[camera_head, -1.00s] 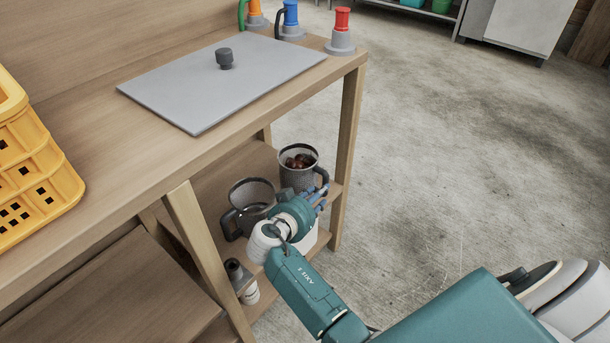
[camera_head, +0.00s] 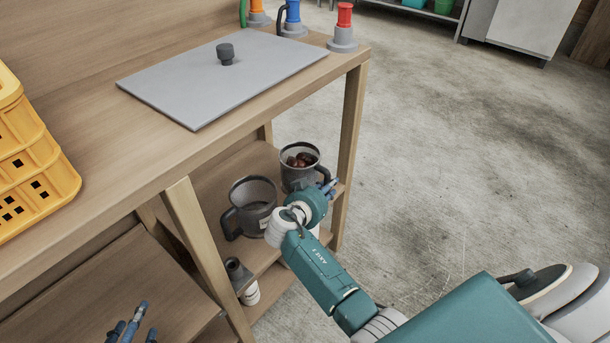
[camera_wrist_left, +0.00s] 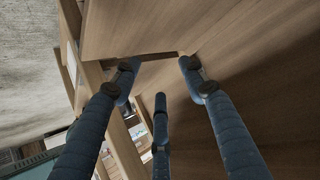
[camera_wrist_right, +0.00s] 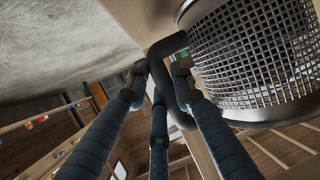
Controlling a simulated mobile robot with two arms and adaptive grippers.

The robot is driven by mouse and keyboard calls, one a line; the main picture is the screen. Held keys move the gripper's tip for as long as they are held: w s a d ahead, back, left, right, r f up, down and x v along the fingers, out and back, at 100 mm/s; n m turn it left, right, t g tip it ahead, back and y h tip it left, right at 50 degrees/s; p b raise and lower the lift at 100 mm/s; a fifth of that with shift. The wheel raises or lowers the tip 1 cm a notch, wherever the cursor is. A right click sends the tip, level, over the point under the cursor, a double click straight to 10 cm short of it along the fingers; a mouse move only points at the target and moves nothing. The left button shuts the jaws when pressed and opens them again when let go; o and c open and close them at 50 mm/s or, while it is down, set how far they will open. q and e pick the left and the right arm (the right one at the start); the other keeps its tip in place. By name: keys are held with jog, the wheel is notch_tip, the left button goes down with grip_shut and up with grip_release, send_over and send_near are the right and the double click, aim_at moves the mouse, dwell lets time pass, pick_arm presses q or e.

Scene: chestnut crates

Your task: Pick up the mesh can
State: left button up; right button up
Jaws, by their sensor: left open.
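A dark mesh can (camera_head: 298,178) with a black handle stands on the lower shelf and holds brown chestnuts. A second mesh can (camera_head: 251,215) stands to its left with its handle on the left; no chestnuts show in it. My right gripper (camera_head: 329,187) is at the handle side of the chestnut can. In the right wrist view, its fingers (camera_wrist_right: 160,70) lie around the black handle (camera_wrist_right: 164,82), beside the mesh wall (camera_wrist_right: 260,50); whether they grip it is unclear. My left gripper (camera_head: 133,322) is open and empty at the bottom left, over a lower wooden shelf; its fingers show in the left wrist view (camera_wrist_left: 158,68).
A wooden post (camera_head: 350,140) rises just right of the cans, and another post (camera_head: 203,255) stands left of them. The wooden tabletop (camera_head: 90,130) overhangs the shelf. A dark-topped bottle (camera_head: 240,278) stands at the shelf's front. Open floor (camera_head: 480,150) lies to the right.

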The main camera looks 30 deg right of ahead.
grip_shut()
jog(key=shift+w+r, duration=0.1)
jog(key=shift+r, duration=0.1)
